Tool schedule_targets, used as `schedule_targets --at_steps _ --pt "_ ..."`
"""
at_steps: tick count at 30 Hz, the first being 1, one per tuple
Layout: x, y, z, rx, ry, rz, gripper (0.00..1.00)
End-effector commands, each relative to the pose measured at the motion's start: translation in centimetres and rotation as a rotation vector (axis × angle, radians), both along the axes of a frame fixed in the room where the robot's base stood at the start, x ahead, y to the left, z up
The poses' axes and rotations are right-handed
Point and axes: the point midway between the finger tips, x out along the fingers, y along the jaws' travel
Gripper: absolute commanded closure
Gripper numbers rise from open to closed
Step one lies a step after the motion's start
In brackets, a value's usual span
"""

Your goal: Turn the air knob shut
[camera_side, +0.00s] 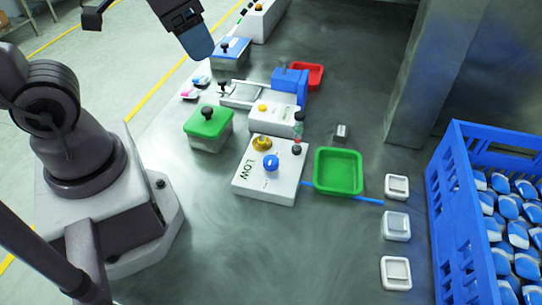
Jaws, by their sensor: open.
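A white box marked LOW (264,181) stands on the grey table near the middle of the camera_side view. On its top are a blue knob (271,162), a brass-yellow round part (262,143) and a dark knob (297,149). No label that reads as air is legible, so I cannot tell for certain which is the air knob; the blue knob has a pale mark. My gripper (199,46) is at the top of the view, up and to the left of the box, well apart from it. It is open, and only one blue-grey finger shows clearly.
A green tray (338,150) lies right of the box, with a blue line beneath it. A green-topped box (208,122), a white box with a yellow button (270,112) and a blue block (290,81) stand behind. A blue crate (452,190) fills the right; white square pads (396,225) lie before it.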

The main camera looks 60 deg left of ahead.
Motion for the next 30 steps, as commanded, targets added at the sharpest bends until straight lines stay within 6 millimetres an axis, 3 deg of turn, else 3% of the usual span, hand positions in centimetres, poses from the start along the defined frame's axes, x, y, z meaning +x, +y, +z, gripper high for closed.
schedule_targets --at_steps 4,8,12,16,19,24,30 --pt "2.6 -0.8 -3.6 -0.023 0.164 0.099 0.39" --pt "4.8 -1.7 -7.0 -0.057 0.271 0.324 0.39" --pt "7.0 -2.6 -11.2 -0.09 0.35 0.671 0.39" --pt "8.6 -3.4 -14.2 -0.126 0.362 1.019 0.39" --pt "9.8 -3.7 -15.1 -0.171 0.333 1.249 0.39" --pt "10.8 -3.8 -14.7 -0.248 0.275 1.501 0.39" --pt "10.8 -3.8 -15.4 -0.263 0.268 1.584 0.39"
